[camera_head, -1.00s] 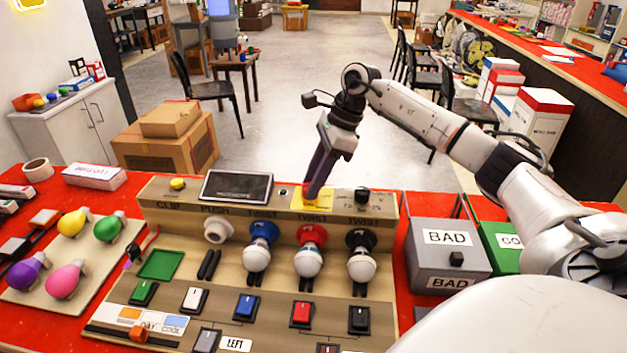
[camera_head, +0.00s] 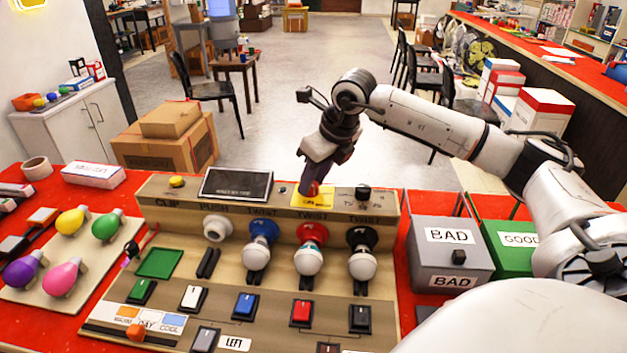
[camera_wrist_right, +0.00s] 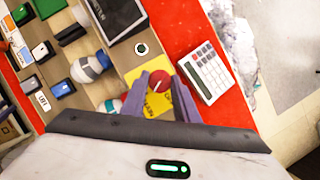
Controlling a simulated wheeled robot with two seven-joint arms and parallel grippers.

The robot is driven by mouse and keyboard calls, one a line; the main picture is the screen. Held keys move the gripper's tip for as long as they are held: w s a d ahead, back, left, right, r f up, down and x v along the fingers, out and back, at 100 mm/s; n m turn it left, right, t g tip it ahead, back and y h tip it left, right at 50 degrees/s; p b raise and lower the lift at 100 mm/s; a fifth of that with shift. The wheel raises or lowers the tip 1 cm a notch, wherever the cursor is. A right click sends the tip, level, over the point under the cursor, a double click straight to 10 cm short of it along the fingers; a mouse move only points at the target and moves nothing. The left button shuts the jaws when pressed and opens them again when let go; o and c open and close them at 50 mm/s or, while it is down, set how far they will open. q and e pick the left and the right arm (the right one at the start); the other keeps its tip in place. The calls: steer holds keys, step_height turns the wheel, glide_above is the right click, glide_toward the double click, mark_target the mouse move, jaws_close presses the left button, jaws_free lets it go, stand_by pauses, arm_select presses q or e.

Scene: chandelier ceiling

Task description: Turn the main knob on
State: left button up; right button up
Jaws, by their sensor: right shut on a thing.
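The main knob (camera_head: 313,189) is a round red knob with a pale line on its top, set on a yellow plate (camera_head: 299,199) on the console's upper ledge. In the right wrist view the red knob (camera_wrist_right: 167,84) sits between the two purple-grey fingers. My right gripper (camera_head: 312,183) comes down on it from above and behind, shut on the knob. The fingers hide part of the knob and plate in the head view. My left gripper is not in view.
The console's front (camera_head: 180,268) holds lamp sockets, bulbs and coloured switches. A black screen (camera_head: 237,184) and a small black knob (camera_head: 363,192) flank the red knob. A calculator (camera_wrist_right: 204,73) lies behind the console. The grey BAD box (camera_head: 448,252) stands at right.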

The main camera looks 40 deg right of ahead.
steer(key=m, duration=0.2)
steer(key=m+h, duration=0.1)
steer(key=m, duration=0.1)
steer(key=m+h, duration=0.1)
steer(key=m, duration=0.1)
steer(key=shift+a+g+b, duration=0.25)
steer(key=shift+g+b, duration=0.05)
steer(key=shift+b, duration=0.1)
steer(key=shift+m, duration=0.3)
steer(key=o, duration=1.1)
steer(key=shift+c, duration=0.2)
steer(key=v, duration=1)
steer(key=shift+a+r+b, duration=0.15)
steer(key=shift+a+b, duration=0.05)
steer(key=shift+b, duration=0.1)
